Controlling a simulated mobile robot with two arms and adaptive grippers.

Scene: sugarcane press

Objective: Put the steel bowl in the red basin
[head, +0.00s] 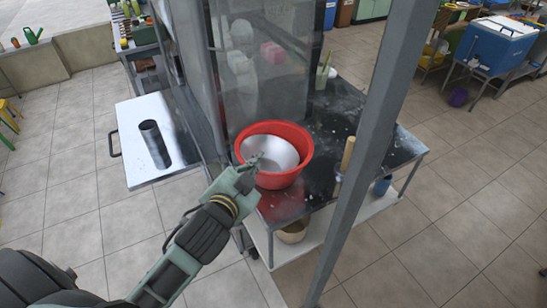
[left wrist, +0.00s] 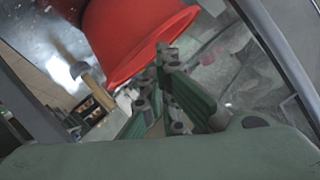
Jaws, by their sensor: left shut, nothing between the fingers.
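The red basin (head: 298,172) stands on the dark, wet-looking table top near the table's left end. The steel bowl (head: 277,150) sits inside the basin and looks tilted, its pale rounded surface showing. My left gripper (head: 257,160) is shut and empty, its fingertips over the basin's near-left rim and in front of the bowl. In the left wrist view the basin (left wrist: 140,35) fills the upper middle, and my left gripper (left wrist: 165,58) shows right at its rim; the bowl does not show there. Whether the fingertips touch the bowl or rim I cannot tell. My right gripper is not in view.
A grey post (head: 362,150) crosses in front of the table (head: 330,125). A clear panel stands behind the basin. A metal tray (head: 183,160) with a dark cylinder (head: 154,144) is at left. A wooden-looking stick (head: 348,153) stands right of the basin. Tiled floor is open at right.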

